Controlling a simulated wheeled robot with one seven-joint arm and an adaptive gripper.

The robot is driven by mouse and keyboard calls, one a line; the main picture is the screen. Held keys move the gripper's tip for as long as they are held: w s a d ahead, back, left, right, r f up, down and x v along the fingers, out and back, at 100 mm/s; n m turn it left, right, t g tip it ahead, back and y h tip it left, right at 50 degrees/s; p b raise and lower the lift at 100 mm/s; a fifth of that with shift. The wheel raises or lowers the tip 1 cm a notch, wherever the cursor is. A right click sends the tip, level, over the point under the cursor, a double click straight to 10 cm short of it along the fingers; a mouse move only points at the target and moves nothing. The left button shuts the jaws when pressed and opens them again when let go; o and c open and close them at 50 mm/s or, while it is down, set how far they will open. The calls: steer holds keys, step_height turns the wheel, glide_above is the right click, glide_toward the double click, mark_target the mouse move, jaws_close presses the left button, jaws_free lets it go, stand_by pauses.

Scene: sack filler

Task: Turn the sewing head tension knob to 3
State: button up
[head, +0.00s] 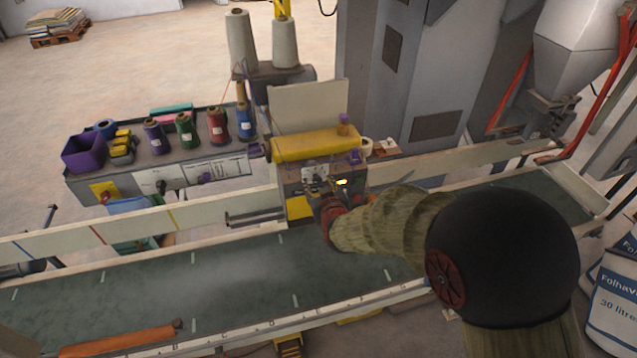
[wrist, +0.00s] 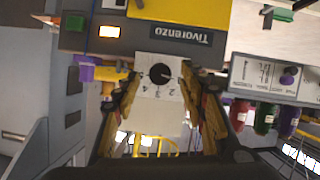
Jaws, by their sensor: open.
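The tension knob (wrist: 160,73) is a small round black knob on a white dial plate (wrist: 143,68) with numbers around it. The wrist view shows the plate upside down. The knob's pale mark seems to point right, near the 1, but it is too small to be sure. My gripper (wrist: 162,82) is open, with one finger on each side of the plate and the knob between the fingertips. I cannot tell whether they touch it. In the head view my gripper (head: 331,208) is in front of the sewing head (head: 316,146), and the knob is hidden.
A conveyor (head: 230,275) with low side rails runs below my arm. A bench with thread spools (head: 184,130) and a purple bin (head: 84,152) stands left of the sewing head.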

steer(key=shift+x, duration=0.85)
steer(key=shift+c, duration=1.3)
steer(key=c, duration=0.7)
jaws_close()
